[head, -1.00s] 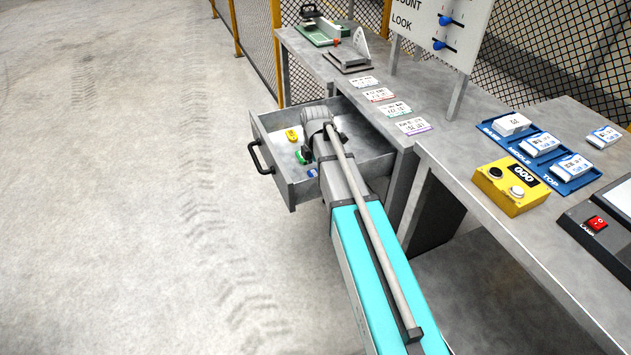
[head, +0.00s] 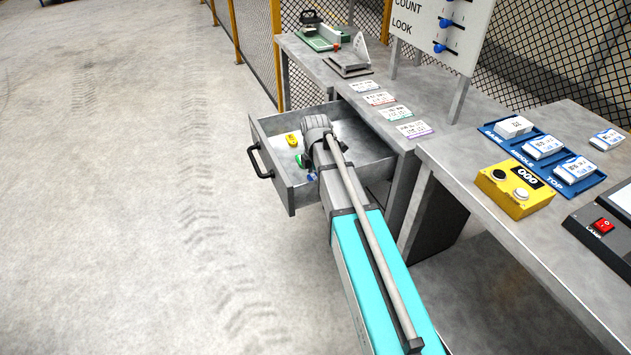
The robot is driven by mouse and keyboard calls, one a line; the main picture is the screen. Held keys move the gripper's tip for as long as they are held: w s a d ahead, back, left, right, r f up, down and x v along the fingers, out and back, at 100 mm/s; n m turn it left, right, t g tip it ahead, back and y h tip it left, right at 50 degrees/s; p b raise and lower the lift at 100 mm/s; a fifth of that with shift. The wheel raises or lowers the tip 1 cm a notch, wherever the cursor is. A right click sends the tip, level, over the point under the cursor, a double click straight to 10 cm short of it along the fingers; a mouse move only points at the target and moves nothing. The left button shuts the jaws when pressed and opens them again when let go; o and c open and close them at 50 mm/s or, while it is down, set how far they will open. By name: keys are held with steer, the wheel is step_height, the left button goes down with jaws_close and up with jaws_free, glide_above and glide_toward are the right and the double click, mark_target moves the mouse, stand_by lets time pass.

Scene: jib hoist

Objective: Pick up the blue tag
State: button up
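The blue tag (head: 311,174) lies in the open drawer (head: 285,192); only a small blue bit shows at the left edge of my arm. A green tag (head: 299,160) lies just behind it, partly covered by my arm. A yellow tag (head: 292,139) lies farther back in the drawer, clear of the arm. My arm reaches over the drawer, with its wrist above the drawer floor beside the green and blue tags. My gripper's fingers are hidden behind the wrist and arm, so its opening and any contact with the blue tag do not show.
The bench (head: 440,90) on the right carries several label cards, a yellow button box (head: 515,186) and a blue tray (head: 560,180). Open floor (head: 130,180) lies to the left.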

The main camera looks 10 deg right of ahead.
steer(key=c, duration=0.5)
steer(key=shift+o, duration=0.2)
steer(key=shift+r, duration=0.1)
step_height(320, 180, up, 10)
steer(key=p, duration=1)
stand_by(0.3)
